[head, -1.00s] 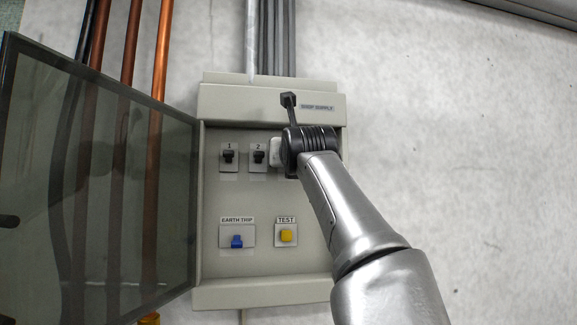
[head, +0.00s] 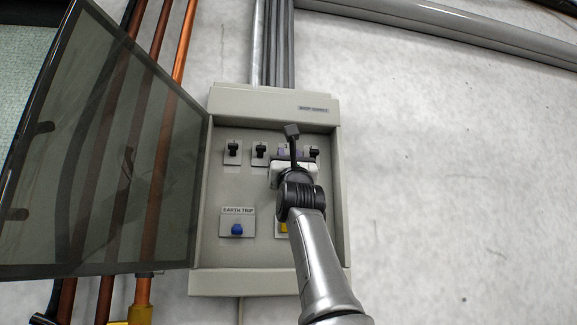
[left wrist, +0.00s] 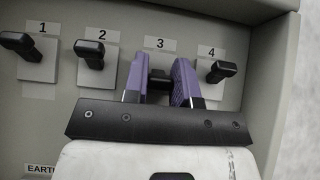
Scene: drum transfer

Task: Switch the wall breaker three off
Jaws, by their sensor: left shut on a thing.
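The breaker panel (head: 201,250) hangs on the wall with a row of black switches in it. Breaker three's black switch (left wrist: 158,76) shows under the label 3 in the left wrist view, between the purple fingers of my left gripper (left wrist: 158,70). The fingers are shut on this switch. In the head view my left gripper (head: 290,153) is at the third place in the row, and its wrist hides most of that switch. Whether the switch is on or off is hard to tell. My right gripper is in neither view.
Switches one (left wrist: 22,42), two (left wrist: 91,53) and four (left wrist: 221,71) flank it, with four close to the right finger. Below are a blue earth-trip switch (head: 237,230) and a partly hidden yellow test button (head: 284,227). The glass door (head: 110,160) stands open to the left.

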